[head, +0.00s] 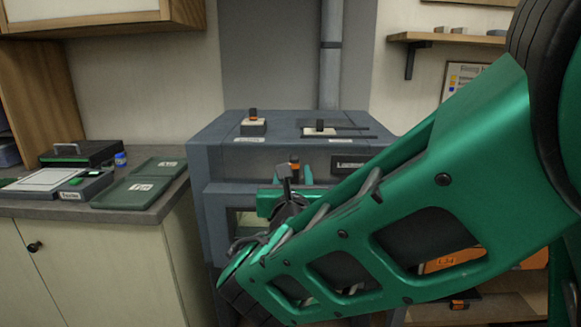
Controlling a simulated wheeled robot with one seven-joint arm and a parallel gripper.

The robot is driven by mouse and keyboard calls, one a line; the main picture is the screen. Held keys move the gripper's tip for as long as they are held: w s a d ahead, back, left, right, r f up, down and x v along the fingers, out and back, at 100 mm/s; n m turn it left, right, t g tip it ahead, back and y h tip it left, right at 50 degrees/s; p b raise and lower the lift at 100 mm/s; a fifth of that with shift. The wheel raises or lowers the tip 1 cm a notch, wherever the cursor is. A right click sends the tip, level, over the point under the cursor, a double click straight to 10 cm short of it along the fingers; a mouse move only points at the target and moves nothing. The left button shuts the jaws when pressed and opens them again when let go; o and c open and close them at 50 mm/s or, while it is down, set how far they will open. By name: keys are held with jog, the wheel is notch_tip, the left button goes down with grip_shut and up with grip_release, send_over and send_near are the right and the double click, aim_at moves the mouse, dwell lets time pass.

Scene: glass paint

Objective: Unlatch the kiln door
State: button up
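The kiln (213,165) is a dark grey box in the middle of the head view, with a flue pipe behind it. Its front shows a small pale window (246,222) at the left. A short upright handle with an orange band (295,168) stands at the front, just above my gripper; I take it to be the door latch. My green arm reaches in from the right and covers most of the kiln's front. My gripper (287,192) is at the front beside this handle. Its fingertips are largely hidden, and I cannot tell whether they touch the handle.
A counter (150,212) at left holds dark green trays (139,185), a blue jar (120,159) and a flat device (58,184). A shelf (445,38) hangs at upper right.

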jog(key=w, duration=0.5)
jog(key=shift+w+d, duration=0.15)
jog(key=shift+w, duration=0.25)
grip_shut()
